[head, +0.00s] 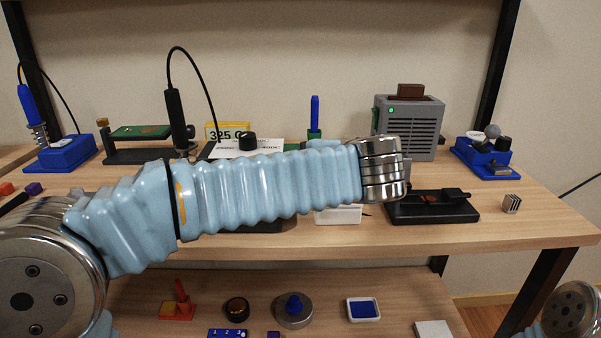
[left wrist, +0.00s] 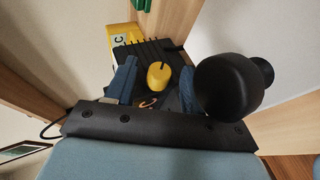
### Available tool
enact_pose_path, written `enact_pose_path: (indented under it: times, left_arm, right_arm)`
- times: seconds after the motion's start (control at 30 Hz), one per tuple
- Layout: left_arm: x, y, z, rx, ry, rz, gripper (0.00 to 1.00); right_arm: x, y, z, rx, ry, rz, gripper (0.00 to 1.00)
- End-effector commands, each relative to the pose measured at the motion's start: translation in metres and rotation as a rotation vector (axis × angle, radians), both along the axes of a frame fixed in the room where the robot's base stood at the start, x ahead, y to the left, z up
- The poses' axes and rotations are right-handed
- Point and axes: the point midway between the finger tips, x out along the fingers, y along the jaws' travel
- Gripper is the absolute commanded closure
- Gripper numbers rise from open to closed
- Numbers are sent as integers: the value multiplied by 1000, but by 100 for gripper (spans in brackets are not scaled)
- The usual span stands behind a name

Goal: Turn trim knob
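In the left wrist view a small yellow knob (left wrist: 158,75) sits on a dark panel (left wrist: 150,50). I cannot tell for sure that it is the trim knob. My left gripper (left wrist: 155,88) has its two blue fingers apart, one on each side of the yellow knob in that view, with gaps between. Whether they reach down around it cannot be told. In the head view my light-blue left arm crosses the bench, and its fingers do not show. The arm hides part of the bench. My right gripper is out of view.
A large black rounded piece (left wrist: 225,85) stands close at the right of the left wrist view. On the bench are a yellow 325 C display (head: 228,131), a grey toaster-like box (head: 408,128), a blue base (head: 483,158) and a black tray (head: 432,208). Several items lie on the lower shelf.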

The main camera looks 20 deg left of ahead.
Motion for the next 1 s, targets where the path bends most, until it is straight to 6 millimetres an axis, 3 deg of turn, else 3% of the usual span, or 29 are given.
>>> enact_pose_path:
  times: [0.27, 0.7, 1.0]
  left_arm:
    - [-9, -10, 7, -1, -1, -3, 46]
    - [-76, -69, 53, -1, 0, -3, 46]
    - [-92, -82, 63, -1, -1, 0, 46]
  right_arm:
    - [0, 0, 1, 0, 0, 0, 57]
    - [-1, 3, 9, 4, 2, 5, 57]
    - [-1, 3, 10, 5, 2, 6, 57]
